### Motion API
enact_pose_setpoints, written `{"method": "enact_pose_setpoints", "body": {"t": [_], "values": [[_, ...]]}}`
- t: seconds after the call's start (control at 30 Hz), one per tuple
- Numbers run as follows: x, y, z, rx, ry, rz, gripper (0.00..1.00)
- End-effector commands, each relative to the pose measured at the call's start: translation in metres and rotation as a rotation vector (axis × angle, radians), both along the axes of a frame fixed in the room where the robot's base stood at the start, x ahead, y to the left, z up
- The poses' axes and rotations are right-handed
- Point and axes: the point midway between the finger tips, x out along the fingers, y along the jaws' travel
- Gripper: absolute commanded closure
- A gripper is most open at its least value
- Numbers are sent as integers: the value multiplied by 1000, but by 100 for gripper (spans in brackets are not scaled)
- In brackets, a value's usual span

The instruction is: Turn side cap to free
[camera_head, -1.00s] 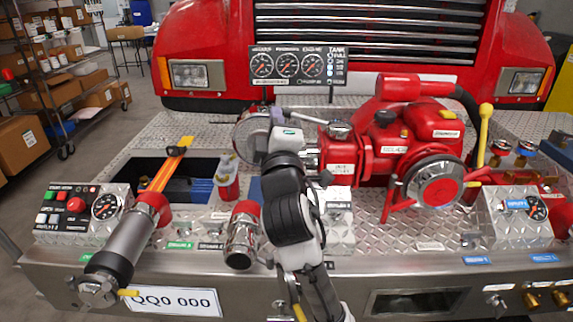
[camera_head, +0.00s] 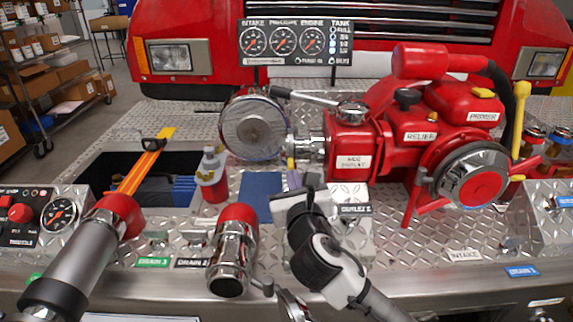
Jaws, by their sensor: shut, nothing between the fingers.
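A large round chrome cap (camera_head: 253,128) faces me at the left end of the red pump (camera_head: 350,150), in full view. Another chrome cap with a red centre (camera_head: 472,182) is on the pump's right side. No label I can read says which is the side cap. My gripper (camera_head: 293,181) is shut and empty, below and right of the left cap, in front of the chrome coupling (camera_head: 308,150). It looks apart from the cap; its fingertips are small and hard to make out.
A chrome and red fitting (camera_head: 233,250) stands front left of my gripper. A gauge panel (camera_head: 296,42) stands behind. The open bin (camera_head: 110,165) is at left.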

Motion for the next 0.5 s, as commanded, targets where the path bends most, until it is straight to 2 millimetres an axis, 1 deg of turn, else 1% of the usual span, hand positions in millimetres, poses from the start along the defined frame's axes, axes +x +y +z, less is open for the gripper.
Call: {"method": "enact_pose_setpoints", "body": {"t": [0.17, 0.4, 0.5], "values": [[25, 5, 3, 5, 3, 3, 100], [69, 11, 3, 5, 2, 2, 100], [82, 12, 3, 4, 0, 1, 100]]}}
